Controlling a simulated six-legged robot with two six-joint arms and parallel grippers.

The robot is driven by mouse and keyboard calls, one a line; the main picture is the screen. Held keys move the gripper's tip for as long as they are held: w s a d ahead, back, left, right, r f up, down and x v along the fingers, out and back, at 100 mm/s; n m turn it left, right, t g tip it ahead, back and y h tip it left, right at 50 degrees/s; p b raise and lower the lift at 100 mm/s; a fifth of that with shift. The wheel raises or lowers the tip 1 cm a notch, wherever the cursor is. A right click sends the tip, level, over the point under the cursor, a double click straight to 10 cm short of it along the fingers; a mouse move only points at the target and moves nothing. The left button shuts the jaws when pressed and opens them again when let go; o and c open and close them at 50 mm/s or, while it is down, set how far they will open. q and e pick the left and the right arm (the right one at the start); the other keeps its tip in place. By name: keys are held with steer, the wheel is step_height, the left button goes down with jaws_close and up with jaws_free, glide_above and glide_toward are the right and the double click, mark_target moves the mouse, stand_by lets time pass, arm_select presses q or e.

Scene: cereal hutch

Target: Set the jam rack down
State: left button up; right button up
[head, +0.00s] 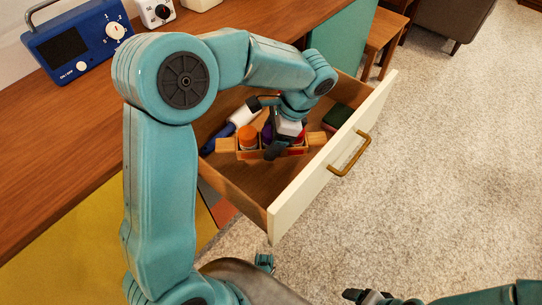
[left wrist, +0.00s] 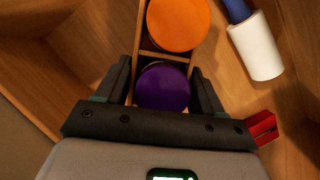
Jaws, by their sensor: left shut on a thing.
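The jam rack (head: 226,145) is a narrow wooden carrier inside the open drawer, holding a jar with an orange lid (head: 247,132) and one with a purple lid (left wrist: 163,87). The orange-lidded jar also shows in the left wrist view (left wrist: 178,22). My left gripper (head: 277,146) reaches down into the drawer. Its dark fingers (left wrist: 164,92) straddle the rack at the purple-lidded jar and are shut on the rack. I cannot tell whether the rack's underside touches the drawer floor. My right gripper (head: 366,296) is low at the bottom right, away from the drawer.
The drawer (head: 312,185) has a cream front with a brass handle (head: 350,155). A white roller with a blue handle (head: 245,113) lies behind the rack. A dark green item (head: 337,116) lies at the right; a red item (left wrist: 262,127) is beside the gripper. A blue radio (head: 80,40) stands on the countertop.

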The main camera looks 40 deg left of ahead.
arm_select(q)
steer(key=shift+f+b, duration=0.95)
steer(key=shift+f, duration=1.95)
steer(key=shift+f, duration=0.2)
steer(key=o, duration=1.1)
steer(key=p+v, duration=0.4)
steer(key=v, duration=0.8)
steer(key=shift+w+r, duration=0.1)
steer(key=shift+r, duration=0.05)
steer(key=shift+r+p, duration=0.1)
steer(key=shift+p, duration=0.2)
